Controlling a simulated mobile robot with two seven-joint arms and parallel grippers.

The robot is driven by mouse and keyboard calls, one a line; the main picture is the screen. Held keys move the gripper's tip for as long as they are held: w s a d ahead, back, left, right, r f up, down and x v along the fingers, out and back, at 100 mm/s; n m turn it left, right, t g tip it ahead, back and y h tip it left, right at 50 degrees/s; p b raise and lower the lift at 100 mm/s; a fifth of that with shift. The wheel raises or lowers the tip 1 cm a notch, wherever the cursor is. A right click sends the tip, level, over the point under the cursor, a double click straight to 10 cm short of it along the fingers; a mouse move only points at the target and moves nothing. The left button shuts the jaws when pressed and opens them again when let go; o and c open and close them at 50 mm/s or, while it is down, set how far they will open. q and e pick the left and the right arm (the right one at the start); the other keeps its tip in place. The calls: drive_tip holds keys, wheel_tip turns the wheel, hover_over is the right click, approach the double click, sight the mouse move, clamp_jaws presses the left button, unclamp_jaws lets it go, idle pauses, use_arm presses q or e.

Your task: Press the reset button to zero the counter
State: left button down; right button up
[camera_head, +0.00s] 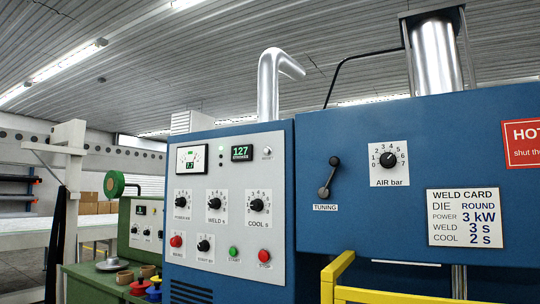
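Neither of my grippers shows in the head view, so nothing of mine is seen touching the panel.
The panel also holds a meter (190,159), several black knobs, red buttons and a green START button (233,252). A yellow rail (338,272) stands in front at lower right. A green bench (92,284) with spools and pots is at lower left.

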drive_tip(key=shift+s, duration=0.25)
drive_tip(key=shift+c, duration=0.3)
